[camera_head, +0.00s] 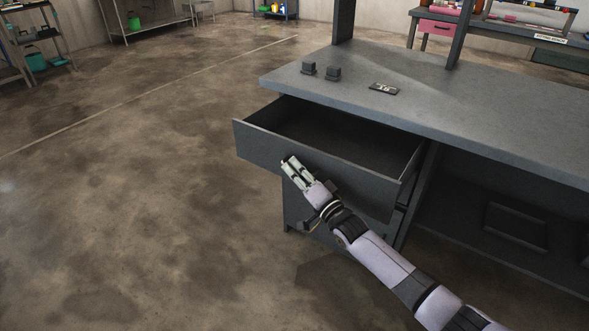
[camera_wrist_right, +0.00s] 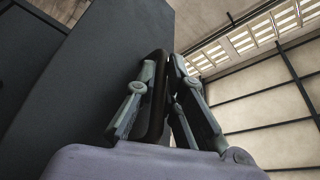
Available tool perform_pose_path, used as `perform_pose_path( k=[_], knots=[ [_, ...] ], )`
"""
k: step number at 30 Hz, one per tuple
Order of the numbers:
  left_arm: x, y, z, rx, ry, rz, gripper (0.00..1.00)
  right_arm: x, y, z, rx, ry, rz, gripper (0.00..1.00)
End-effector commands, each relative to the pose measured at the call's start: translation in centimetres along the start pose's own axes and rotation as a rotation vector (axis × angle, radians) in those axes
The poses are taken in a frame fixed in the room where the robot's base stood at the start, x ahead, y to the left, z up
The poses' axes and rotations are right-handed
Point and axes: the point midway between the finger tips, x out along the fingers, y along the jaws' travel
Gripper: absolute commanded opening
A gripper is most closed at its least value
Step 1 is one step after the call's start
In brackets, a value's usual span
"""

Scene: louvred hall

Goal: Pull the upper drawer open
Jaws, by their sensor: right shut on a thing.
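The upper drawer (camera_head: 385,194) is a dark grey box under the grey bench top, pulled well out, and its inside looks empty. My right gripper (camera_head: 291,166) is at the middle of the drawer's front. In the right wrist view, my right gripper (camera_wrist_right: 168,95) is shut on the dark drawer handle (camera_wrist_right: 155,105), one finger on each side. The drawer front (camera_wrist_right: 105,65) rises beside it. In the head view the handle is hidden behind my gripper. My left gripper is not in view.
The bench top (camera_head: 450,110) carries two small dark blocks (camera_head: 321,71) and a flat dark plate (camera_head: 384,88). An open shelf bay (camera_head: 500,220) is right of the drawers. Open concrete floor (camera_head: 130,200) lies in front and to the left.

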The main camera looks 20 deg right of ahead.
Motion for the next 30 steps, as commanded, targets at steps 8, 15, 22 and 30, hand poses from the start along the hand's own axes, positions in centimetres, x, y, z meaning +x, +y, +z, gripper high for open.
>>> perform_pose_path(
  k=[8,15,22,30],
  knots=[
    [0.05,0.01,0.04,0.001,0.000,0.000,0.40,0.00,0.02,-0.10,0.000,0.002,0.000,0.00],
    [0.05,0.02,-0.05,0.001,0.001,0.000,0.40,0.00,0.03,-0.11,0.001,0.002,0.000,0.10],
    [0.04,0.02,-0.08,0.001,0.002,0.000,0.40,0.00,0.01,-0.09,0.001,0.002,0.000,0.25],
    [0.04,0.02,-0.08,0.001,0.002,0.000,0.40,0.02,-0.03,-0.07,0.000,0.001,-0.001,0.30]
  ],
)
